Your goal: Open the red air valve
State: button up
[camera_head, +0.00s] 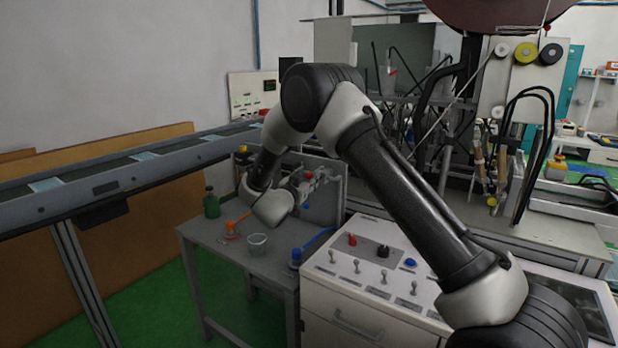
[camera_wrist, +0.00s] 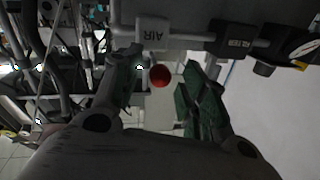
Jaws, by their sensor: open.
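The red air valve shows as a round red knob (camera_wrist: 160,76) in the wrist view, just below a block lettered "AIR" (camera_wrist: 152,32) on a grey pipe. My gripper (camera_wrist: 163,72) is open, with one green-padded finger on each side of the knob. A gap shows on both sides of it; I cannot tell how deep the knob sits between the fingers. In the head view a small red spot, likely the same knob (camera_head: 308,175), shows by the panel at the back of the grey table, beside my wrist. My fingers are hard to make out there.
The grey table (camera_head: 215,247) holds a green bottle (camera_head: 211,203), an orange-capped item (camera_head: 231,228), a clear cup (camera_head: 257,244) and a blue-capped item (camera_head: 296,257). A white control cabinet (camera_head: 345,312) stands right. A conveyor (camera_head: 110,178) runs along the left. A second dark pipe fitting (camera_wrist: 232,42) is near the knob.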

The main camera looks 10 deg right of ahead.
jog(key=shift+x, duration=0.95)
grip_shut()
jog(key=shift+s+d, duration=0.1)
jog(key=s+d+n+g+y, duration=0.1)
jog(key=d+n+y, duration=0.9)
jog(key=n+y, duration=0.5)
jog(key=shift+y, duration=3.4)
jog(key=shift+s+d+g, duration=0.1)
jog(key=shift+g, duration=0.2)
